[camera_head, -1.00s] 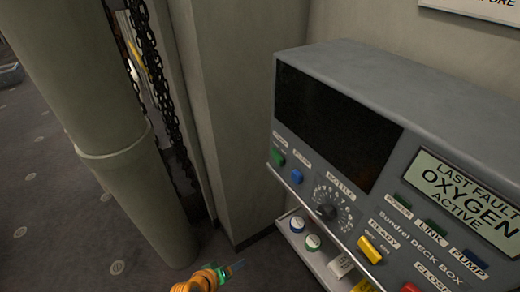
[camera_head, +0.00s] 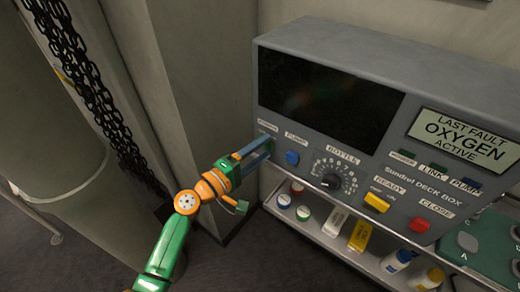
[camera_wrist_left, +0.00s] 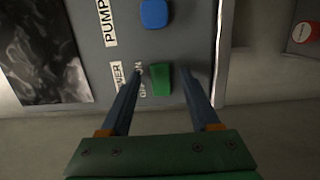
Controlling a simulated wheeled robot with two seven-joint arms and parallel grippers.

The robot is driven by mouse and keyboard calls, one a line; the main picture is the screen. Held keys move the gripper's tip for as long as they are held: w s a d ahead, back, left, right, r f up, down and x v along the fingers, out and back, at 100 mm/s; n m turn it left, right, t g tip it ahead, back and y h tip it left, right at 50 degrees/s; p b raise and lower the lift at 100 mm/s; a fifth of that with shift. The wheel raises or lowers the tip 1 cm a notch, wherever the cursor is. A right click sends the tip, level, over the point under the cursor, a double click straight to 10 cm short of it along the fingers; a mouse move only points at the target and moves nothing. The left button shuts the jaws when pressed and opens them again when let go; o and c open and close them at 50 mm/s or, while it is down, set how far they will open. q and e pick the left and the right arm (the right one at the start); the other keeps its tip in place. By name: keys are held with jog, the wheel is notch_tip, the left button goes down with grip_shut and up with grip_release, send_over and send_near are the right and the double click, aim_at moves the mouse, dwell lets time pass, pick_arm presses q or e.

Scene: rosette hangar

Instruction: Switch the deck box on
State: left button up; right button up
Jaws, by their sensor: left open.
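The deck box (camera_head: 300,135) is a grey panel on the right in the head view, with a dark screen (camera_head: 325,95). A pale display (camera_head: 463,138) reads "LAST FAULT OXYGEN ACTIVE". In the left wrist view, a green switch (camera_wrist_left: 160,79) labelled "POWER" and "ON" lies between my open fingertips. In the head view my left gripper (camera_head: 266,146) is at the panel's left edge and covers that switch. Whether the fingers touch it, I cannot tell. A blue button (camera_head: 292,157) labelled "PUMP" sits beside it. My right gripper is not in view.
Near the switch are a dial (camera_head: 331,181) labelled "BOTTLE", a yellow switch (camera_head: 376,202) and a red button (camera_head: 420,224). A shelf (camera_head: 357,262) below holds several small containers. A pillar (camera_head: 60,150) and hanging chains (camera_head: 85,80) stand at left.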

pick_arm(q)
jog(key=shift+c, duration=0.2)
jog(key=shift+d, duration=0.15)
grip_shut()
jog(key=shift+s+d+r+n+t+y+p, duration=0.15)
jog(key=shift+n+t+y+p, duration=0.15)
jog(key=shift+n+y+p, duration=0.15)
jog(key=shift+s+d+r+n+t+y+p, duration=0.1)
jog(key=shift+n+t+y+p, duration=0.2)
jog(key=shift+p, duration=0.25)
jog(key=shift+f+n+t+y, duration=0.1)
jog(key=shift+n+t+y, duration=0.15)
jog(key=shift+t+y, duration=0.25)
jog(key=shift+w+f, duration=0.1)
jog(key=shift+f, duration=0.05)
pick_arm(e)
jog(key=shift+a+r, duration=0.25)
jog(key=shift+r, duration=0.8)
pick_arm(q)
jog(key=shift+o, duration=0.2)
grip_release()
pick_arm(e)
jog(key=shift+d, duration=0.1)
